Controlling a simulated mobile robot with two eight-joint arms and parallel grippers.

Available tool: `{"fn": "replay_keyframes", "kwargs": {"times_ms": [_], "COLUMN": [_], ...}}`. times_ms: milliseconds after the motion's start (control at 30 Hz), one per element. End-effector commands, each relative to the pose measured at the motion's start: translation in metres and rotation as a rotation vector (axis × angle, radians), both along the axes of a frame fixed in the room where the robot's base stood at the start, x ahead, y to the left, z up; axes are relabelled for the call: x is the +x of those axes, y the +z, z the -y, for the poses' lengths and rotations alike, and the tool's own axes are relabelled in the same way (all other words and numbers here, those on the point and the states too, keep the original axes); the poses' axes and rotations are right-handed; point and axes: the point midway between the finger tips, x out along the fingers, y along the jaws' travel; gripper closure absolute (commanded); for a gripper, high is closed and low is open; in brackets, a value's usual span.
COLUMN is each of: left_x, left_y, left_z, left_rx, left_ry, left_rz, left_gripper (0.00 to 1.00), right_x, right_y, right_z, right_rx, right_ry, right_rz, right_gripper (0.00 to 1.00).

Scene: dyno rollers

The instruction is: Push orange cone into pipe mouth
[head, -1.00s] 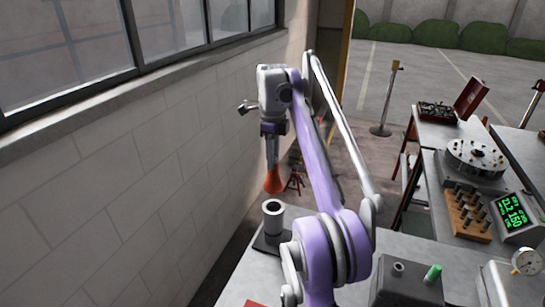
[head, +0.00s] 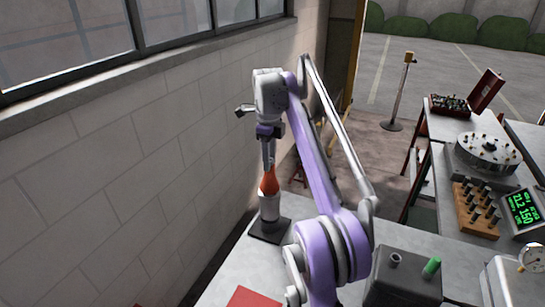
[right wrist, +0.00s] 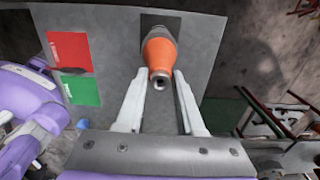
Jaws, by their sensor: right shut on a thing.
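The orange cone (head: 270,183) stands upright at the mouth of the grey pipe (head: 269,208), with its wide lower end hidden at or inside the rim. The pipe rises from a dark square base plate (head: 270,231) on the bench. My right gripper (head: 269,165) points down from above and is shut on the cone's narrow upper end. In the right wrist view, the cone (right wrist: 159,50) shows between and beyond the fingertips, with a small hole in its near end. How deep the cone sits cannot be told. My left gripper is not in view.
A block wall (head: 130,190) runs close along the left. A red patch (head: 252,298) and a green patch (right wrist: 81,90) lie on the bench. A dark box with a green peg (head: 431,268) stands near my right arm. A wooden peg block (head: 477,210) is farther right.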

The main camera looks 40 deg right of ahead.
Motion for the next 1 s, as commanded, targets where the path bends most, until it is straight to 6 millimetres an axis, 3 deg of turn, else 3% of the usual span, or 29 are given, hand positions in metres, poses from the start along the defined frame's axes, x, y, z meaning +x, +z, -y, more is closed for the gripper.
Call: {"fn": "replay_keyframes", "kwargs": {"times_ms": [1000], "left_x": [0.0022], "left_y": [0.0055], "left_z": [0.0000], "left_rx": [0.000], "left_ry": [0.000], "left_rz": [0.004], "left_gripper": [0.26], "right_x": [-0.0011], "right_y": [0.0032], "right_z": [0.0003], "right_rx": [-0.009], "right_ry": [-0.005], "right_rz": [-0.005], "right_gripper": [1.00]}}
